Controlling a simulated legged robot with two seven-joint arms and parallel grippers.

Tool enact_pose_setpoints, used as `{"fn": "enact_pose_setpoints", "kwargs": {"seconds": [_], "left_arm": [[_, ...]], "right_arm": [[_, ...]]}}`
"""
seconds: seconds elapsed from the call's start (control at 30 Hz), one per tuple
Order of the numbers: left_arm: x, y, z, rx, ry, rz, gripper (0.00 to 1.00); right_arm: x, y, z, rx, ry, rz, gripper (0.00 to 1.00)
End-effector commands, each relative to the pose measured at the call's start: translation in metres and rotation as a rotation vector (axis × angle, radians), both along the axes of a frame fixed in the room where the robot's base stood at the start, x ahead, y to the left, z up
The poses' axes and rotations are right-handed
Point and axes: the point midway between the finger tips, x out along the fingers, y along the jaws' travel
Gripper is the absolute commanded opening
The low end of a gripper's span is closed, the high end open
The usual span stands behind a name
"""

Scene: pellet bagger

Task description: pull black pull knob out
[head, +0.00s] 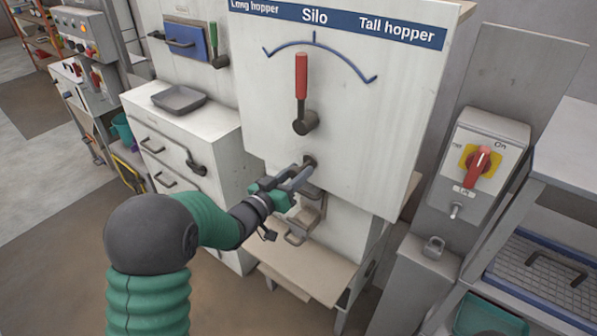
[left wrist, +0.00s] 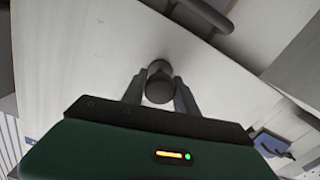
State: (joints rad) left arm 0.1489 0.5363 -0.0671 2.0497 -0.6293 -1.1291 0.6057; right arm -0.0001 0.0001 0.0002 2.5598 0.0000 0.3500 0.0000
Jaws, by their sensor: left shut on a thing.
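The black pull knob (left wrist: 158,88) is on the white front panel (head: 345,130) of the hopper machine, below the red-handled lever. In the left wrist view it sits between the two fingers of my left gripper (left wrist: 160,97). In the head view my left gripper (head: 299,175) reaches the panel from the lower left, and its fingers mostly cover the knob (head: 310,161). The left gripper is shut on the knob. How far the knob stands out from the panel is hard to tell. My right gripper is not in view.
The red-handled lever (head: 302,90) points up just above the knob. A metal bracket (head: 300,226) and a beige shelf (head: 305,268) lie below. A switch box with a red rotary switch (head: 480,165) stands right. A white cabinet with a grey tray (head: 179,98) stands left.

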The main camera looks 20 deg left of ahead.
Motion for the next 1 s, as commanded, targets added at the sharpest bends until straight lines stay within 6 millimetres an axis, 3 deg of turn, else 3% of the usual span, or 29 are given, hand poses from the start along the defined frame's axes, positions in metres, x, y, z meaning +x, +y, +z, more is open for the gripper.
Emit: {"fn": "enact_pose_setpoints", "kwargs": {"seconds": [0.03,0.07,0.23,0.5,0.63,0.77,1.0], "left_arm": [[0.000,0.004,-0.003,0.001,0.008,0.008,0.00],[0.000,0.004,-0.003,0.001,0.009,0.009,0.36],[0.000,0.004,-0.003,0.002,0.007,0.008,0.57],[0.000,0.003,-0.002,0.001,0.005,0.007,0.57],[-0.010,0.008,-0.002,0.001,0.005,0.010,0.57],[-0.037,0.019,-0.003,0.001,0.006,0.013,0.57],[-0.104,0.043,-0.003,0.000,0.007,0.013,0.57]], "right_arm": [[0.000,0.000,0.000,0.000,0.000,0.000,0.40],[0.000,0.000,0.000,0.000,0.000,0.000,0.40],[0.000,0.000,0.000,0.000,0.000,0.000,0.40],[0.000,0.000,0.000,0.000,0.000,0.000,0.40],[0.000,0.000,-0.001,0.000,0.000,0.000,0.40],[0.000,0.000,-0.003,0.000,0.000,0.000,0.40],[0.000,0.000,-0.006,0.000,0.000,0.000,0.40]]}}
